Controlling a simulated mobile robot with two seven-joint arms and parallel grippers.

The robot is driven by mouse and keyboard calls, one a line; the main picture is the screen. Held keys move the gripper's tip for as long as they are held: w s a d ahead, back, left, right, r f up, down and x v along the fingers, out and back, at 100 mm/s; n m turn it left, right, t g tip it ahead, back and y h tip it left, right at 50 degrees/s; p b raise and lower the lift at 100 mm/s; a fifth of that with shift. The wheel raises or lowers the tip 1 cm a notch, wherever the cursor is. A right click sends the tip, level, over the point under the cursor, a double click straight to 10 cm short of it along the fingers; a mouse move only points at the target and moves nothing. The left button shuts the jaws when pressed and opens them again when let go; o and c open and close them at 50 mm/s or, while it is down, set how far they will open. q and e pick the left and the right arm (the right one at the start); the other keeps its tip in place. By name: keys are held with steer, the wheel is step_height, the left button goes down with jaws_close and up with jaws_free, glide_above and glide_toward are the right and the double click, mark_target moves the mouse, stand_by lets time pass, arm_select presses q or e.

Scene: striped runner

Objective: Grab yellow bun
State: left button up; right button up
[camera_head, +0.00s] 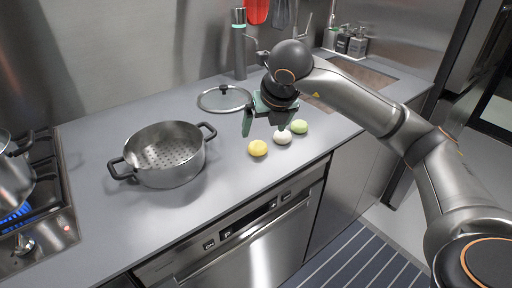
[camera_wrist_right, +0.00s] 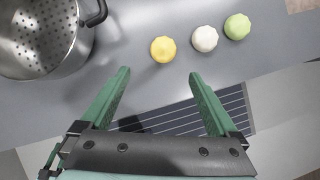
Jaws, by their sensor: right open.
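The yellow bun (camera_head: 257,148) lies on the grey counter in front of my right arm, left of a white bun (camera_head: 283,137) and a green bun (camera_head: 299,126). In the right wrist view the yellow bun (camera_wrist_right: 163,49) is ahead of the fingertips, roughly midway between them sideways. My right gripper (camera_head: 262,121) has green fingers and hangs above the counter near the buns. In the wrist view its fingers (camera_wrist_right: 160,74) are spread apart with nothing between them. My left gripper is not in view.
A steamer pot (camera_head: 168,155) with a perforated bottom stands left of the buns. A glass lid (camera_head: 224,98) lies behind them. A stove with a lit blue flame (camera_head: 15,213) is at far left. A sink (camera_head: 362,72) is at the back right. The counter's front edge is close to the buns.

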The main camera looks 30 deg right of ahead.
mark_target(258, 142)
steer(key=x, duration=0.4)
steer(key=d+x, duration=0.1)
steer(key=x, duration=0.1)
steer(key=shift+w+f, duration=0.2)
steer(key=shift+w, duration=0.1)
steer(key=shift+w+p+x, duration=0.15)
steer(key=shift+p+x, duration=0.05)
steer(key=shift+x, duration=1.15)
steer(key=shift+w+p+x, duration=0.2)
steer(key=shift+x, duration=1.15)
steer(key=shift+r, duration=0.2)
steer(key=shift+c, duration=0.2)
steer(key=c, duration=1.4)
